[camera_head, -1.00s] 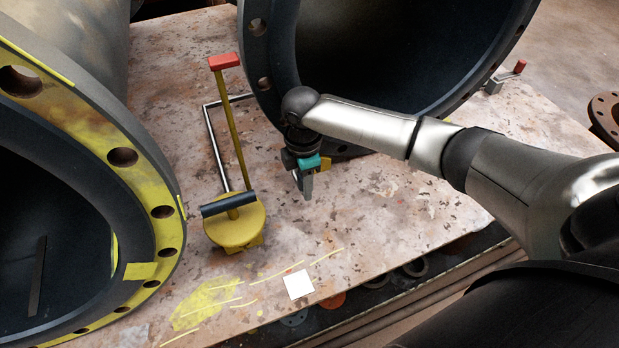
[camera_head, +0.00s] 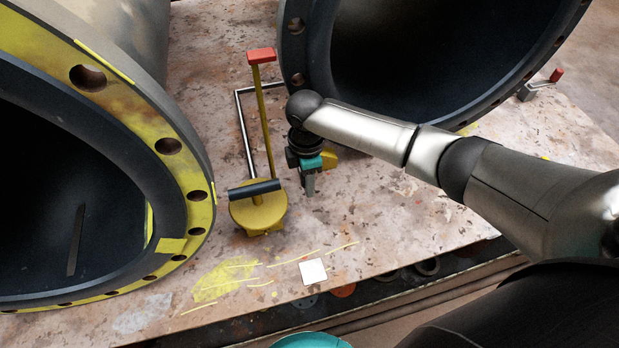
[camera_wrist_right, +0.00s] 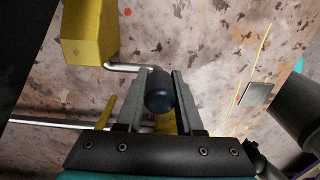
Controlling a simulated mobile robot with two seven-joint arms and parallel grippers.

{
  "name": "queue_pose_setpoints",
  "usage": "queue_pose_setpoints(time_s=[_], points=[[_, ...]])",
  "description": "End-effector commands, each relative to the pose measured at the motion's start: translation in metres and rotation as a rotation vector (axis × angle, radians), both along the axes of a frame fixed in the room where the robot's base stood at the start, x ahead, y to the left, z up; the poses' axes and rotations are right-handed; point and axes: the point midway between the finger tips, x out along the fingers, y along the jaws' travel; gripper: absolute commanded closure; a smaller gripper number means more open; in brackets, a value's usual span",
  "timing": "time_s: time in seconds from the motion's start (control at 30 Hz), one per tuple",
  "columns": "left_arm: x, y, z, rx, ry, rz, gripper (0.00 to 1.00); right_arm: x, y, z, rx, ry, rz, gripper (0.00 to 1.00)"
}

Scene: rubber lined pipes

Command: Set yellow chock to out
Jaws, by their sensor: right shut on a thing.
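The yellow chock (camera_head: 329,159) shows as a small yellow patch behind my right gripper in the head view. In the wrist view it is a yellow faceted block (camera_wrist_right: 90,32) at the upper left, with a thin bent metal rod leading to a dark rounded grip (camera_wrist_right: 160,95). My right gripper (camera_head: 308,192) points down; in the wrist view its fingers (camera_wrist_right: 163,78) are closed on both sides of this grip. The head view hides the grip and most of the chock behind my gripper and arm. My left gripper is not in view.
Just left of my gripper stands a yellow round base (camera_head: 259,214) with a black crossbar and a yellow red-topped lever (camera_head: 264,110). Large flanged pipes stand left (camera_head: 168,146) and right (camera_head: 297,75). A white square (camera_head: 313,272) lies in front on mostly bare tabletop.

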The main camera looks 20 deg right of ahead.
Motion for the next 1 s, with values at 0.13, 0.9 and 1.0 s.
queue_pose_setpoints(time_s=[0.13, 0.9, 1.0], points=[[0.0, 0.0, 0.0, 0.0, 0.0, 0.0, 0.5, -0.001, 0.007, 0.0, 0.012, 0.0, 0.007, 0.62], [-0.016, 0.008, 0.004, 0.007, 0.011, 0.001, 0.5, 0.0, 0.003, 0.024, 0.007, -0.002, 0.005, 0.34], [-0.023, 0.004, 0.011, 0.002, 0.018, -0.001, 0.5, 0.001, 0.004, 0.043, 0.008, -0.004, 0.005, 0.34]])
